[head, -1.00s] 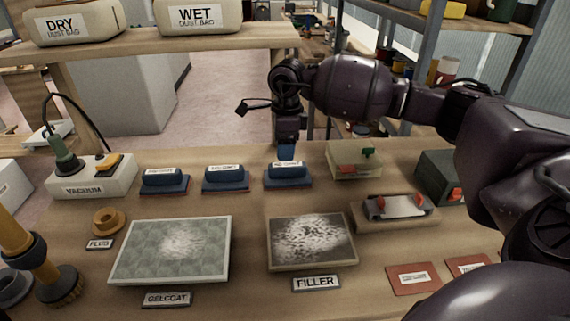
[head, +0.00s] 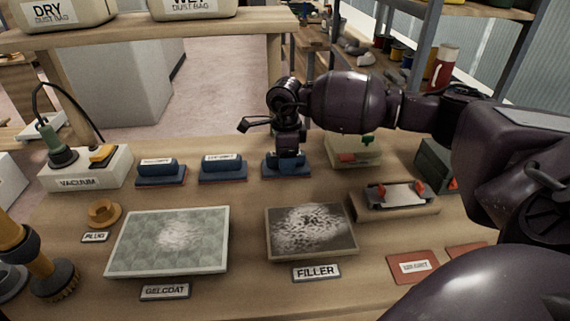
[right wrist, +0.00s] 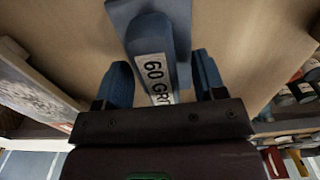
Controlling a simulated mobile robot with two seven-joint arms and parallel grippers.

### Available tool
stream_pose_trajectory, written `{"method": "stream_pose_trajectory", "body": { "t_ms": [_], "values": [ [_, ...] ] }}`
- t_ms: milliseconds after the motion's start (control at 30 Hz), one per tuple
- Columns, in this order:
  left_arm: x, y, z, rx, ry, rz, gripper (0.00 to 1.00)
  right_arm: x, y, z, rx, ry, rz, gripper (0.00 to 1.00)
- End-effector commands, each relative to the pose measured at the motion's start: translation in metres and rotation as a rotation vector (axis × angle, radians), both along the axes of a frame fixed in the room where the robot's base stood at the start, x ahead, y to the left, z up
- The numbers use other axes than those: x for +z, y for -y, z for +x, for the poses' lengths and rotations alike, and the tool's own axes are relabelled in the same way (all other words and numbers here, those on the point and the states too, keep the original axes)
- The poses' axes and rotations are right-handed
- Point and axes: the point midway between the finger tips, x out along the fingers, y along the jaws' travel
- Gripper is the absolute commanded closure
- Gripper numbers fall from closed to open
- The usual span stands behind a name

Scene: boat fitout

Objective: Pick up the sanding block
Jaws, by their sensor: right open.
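Three blue sanding blocks stand in a row on the bench: a left one (head: 158,170), a middle one (head: 223,168) and a right one (head: 273,167). The right one is partly hidden by my right gripper (head: 288,152), which is down over it. In the right wrist view this block (right wrist: 155,35) shows a white label reading "60 GR", with the rest cut off. The two blue fingertips of my right gripper (right wrist: 163,82) are apart, one on each side of the block's grip. My left gripper is out of view.
The gelcoat panel (head: 170,241) and filler panel (head: 309,231) lie in front of the blocks. A vacuum box (head: 80,168) stands left. A beige box (head: 352,150) and a long sander (head: 397,197) are close on the right. A shelf (head: 200,27) spans behind.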

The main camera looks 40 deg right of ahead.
Motion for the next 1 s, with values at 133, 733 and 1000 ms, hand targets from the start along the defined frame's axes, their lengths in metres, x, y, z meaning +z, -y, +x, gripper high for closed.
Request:
{"method": "stream_pose_trajectory", "body": {
  "t_ms": [133,733,1000],
  "values": [
    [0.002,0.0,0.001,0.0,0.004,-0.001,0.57,0.002,0.0,0.0,0.0,0.002,0.0,0.38],
    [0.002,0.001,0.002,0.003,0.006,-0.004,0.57,0.002,0.0,0.0,0.0,0.002,0.0,0.94],
    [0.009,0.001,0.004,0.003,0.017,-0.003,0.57,0.013,0.003,-0.001,-0.003,0.005,-0.001,0.95]
  ]
}}
